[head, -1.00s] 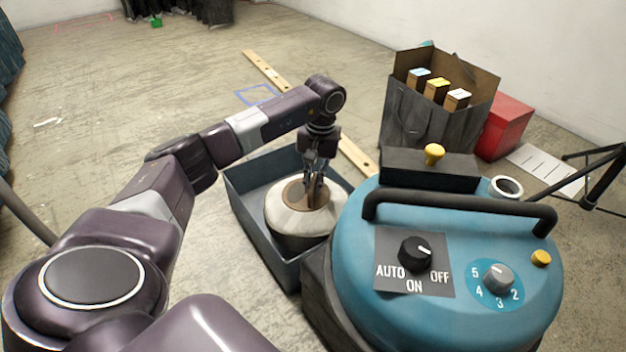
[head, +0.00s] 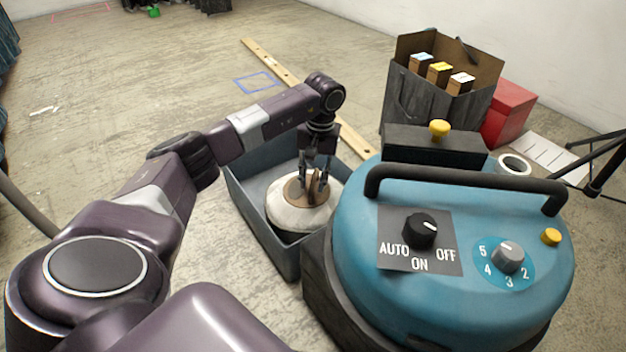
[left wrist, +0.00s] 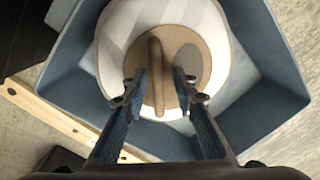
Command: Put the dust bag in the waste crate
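The dust bag (head: 299,219) is a pale, round bag with a brown disc and an upright brown tab on top. It sits inside the grey-blue waste crate (head: 262,232), toward the crate's right side in the head view. My left gripper (head: 314,190) is right above the bag, pointing down. In the left wrist view, its fingers (left wrist: 160,88) stand on either side of the tab (left wrist: 156,68), with a gap on each side. The bag (left wrist: 118,48) and the crate wall (left wrist: 262,70) show below it. My right gripper is not in view.
A blue vacuum (head: 455,300) with a black handle and dials stands close to the crate's right. Behind are a dark paper bag (head: 405,105) holding several boxes, a red box (head: 508,122) and a wooden strip (head: 285,76). The floor left of the crate is clear.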

